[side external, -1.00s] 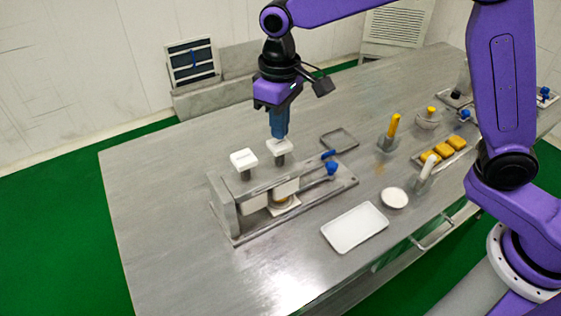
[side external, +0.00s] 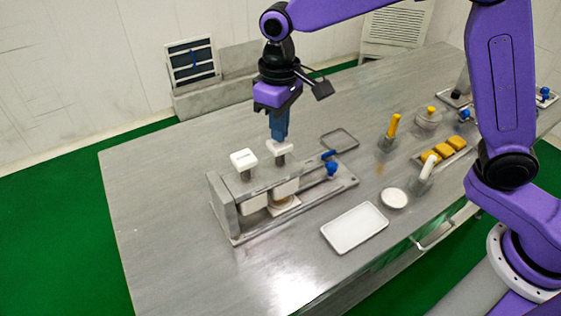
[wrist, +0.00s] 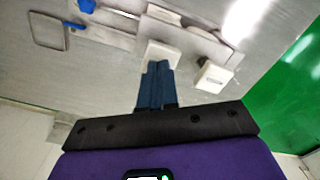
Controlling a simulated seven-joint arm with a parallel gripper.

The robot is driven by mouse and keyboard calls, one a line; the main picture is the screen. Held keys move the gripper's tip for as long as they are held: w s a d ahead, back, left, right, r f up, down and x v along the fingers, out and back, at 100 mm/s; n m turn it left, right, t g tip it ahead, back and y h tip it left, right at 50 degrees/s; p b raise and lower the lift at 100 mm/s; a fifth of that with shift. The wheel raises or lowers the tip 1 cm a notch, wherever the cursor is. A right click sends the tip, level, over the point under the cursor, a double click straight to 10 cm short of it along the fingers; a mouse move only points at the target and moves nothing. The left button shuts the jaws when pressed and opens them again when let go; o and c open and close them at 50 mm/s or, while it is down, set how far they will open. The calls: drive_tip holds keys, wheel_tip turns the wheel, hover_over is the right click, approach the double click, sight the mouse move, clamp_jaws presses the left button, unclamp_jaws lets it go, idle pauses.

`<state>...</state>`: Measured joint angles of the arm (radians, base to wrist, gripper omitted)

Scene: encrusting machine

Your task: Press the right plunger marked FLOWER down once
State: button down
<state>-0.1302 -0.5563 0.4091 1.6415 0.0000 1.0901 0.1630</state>
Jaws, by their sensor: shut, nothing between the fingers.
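The press (side external: 222,200) is a metal frame on a base plate with two white-capped plungers. My gripper (side external: 279,138) is shut, its blue fingers pointing down onto the right plunger's white cap (side external: 280,149). The fingertips appear to touch the cap. In the wrist view the shut fingers (wrist: 158,66) partly cover this cap (wrist: 163,52), so any marking on it cannot be read. The left plunger's cap (side external: 243,159) stands free beside it and also shows in the wrist view (wrist: 213,77). Under the right plunger, a white block sits close above a yellowish piece (side external: 285,202).
A blue-knobbed lever (side external: 331,169) is at the press's right end. A white tray (side external: 354,228) and round white dish (side external: 394,198) lie to the right front. Yellow pieces (side external: 446,151) stand further right. The table's left side is clear.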

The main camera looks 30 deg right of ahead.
sight(280, 147)
drive_tip(key=shift+f, duration=2.65)
drive_tip(key=shift+r, duration=4.6)
drive_tip(key=s+d+f+n, duration=0.2)
drive_tip(key=s+d+n, duration=0.1)
drive_tip(key=s+d, duration=0.7)
drive_tip(key=s+d+f+n, duration=0.2)
drive_tip(key=s+d, duration=0.9)
drive_tip(key=s, duration=0.6)
drive_tip(key=shift+f+n, duration=0.3)
drive_tip(key=shift+n, duration=0.5)
